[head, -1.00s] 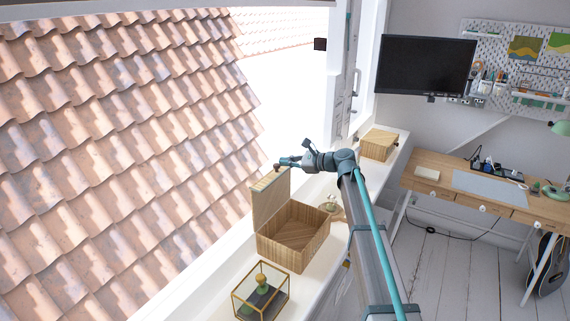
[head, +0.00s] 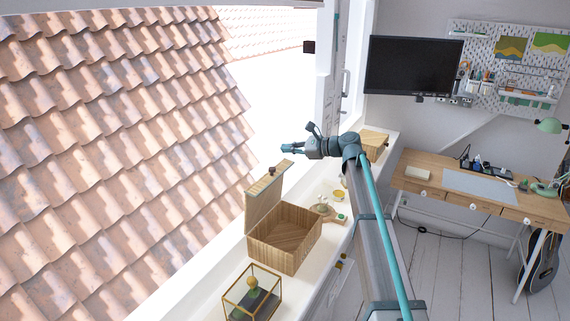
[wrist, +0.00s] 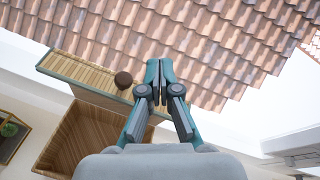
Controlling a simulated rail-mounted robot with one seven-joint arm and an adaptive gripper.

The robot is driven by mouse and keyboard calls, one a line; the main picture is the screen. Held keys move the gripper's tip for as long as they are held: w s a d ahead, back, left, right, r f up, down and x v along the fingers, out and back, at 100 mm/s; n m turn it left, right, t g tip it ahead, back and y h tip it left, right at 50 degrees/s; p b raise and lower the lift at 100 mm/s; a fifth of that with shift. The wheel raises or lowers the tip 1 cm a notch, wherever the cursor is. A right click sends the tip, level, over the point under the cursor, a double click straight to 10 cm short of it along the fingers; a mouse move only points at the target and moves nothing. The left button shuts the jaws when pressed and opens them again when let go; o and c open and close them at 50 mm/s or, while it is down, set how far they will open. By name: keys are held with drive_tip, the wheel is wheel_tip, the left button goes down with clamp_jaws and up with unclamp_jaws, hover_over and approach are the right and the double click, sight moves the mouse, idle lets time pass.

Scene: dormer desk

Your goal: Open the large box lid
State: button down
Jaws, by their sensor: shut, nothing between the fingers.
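The large wooden box (head: 288,252) stands on the white sill with its lid (head: 264,199) raised, tilted up along the window side. The box's empty inside shows in the head view. A dark round knob (head: 272,171) sits on the lid; it also shows in the wrist view (wrist: 123,80). My gripper (head: 284,150) is above and beyond the lid, apart from the knob. In the wrist view its fingers (wrist: 159,66) are shut and empty, just right of the knob in the picture.
A glass case with a brass frame (head: 251,293) stands nearer on the sill. A smaller wooden box (head: 374,146) stands farther along, behind my arm. Small dishes (head: 338,195) lie right of the large box. The window opening is on the left, with roof tiles outside.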

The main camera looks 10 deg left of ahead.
drive_tip(key=r, duration=0.2)
drive_tip(key=r+b, duration=0.1)
drive_tip(key=shift+w+d+r, duration=0.25)
drive_tip(key=shift+w+r, duration=0.05)
drive_tip(key=shift+r, duration=0.1)
drive_tip(key=c, duration=1.8)
unclamp_jaws()
drive_tip(key=shift+r, duration=0.35)
drive_tip(key=shift+o, duration=1.3)
drive_tip(key=shift+b, duration=0.4)
drive_tip(key=o, duration=0.6)
drive_tip(key=d+f+b, duration=0.2)
drive_tip(key=f+b, duration=0.1)
drive_tip(key=d+f+b, duration=0.1)
drive_tip(key=f+b, duration=0.1)
drive_tip(key=shift+s+d+f, duration=0.2)
drive_tip(key=s+d+f+m+t+y+b, duration=0.1)
drive_tip(key=s+d+f+m+t+b, duration=0.3)
drive_tip(key=s+d+f+b, duration=0.6)
drive_tip(key=w+a, duration=0.1)
drive_tip(key=a, duration=0.3)
drive_tip(key=w+a+m+g, duration=0.1)
drive_tip(key=w+a, duration=0.1)
drive_tip(key=a, duration=0.2)
drive_tip(key=w+a+m+y+p, duration=0.1)
drive_tip(key=w+a, duration=0.1)
drive_tip(key=a, duration=0.2)
drive_tip(key=shift+r+g, duration=0.3)
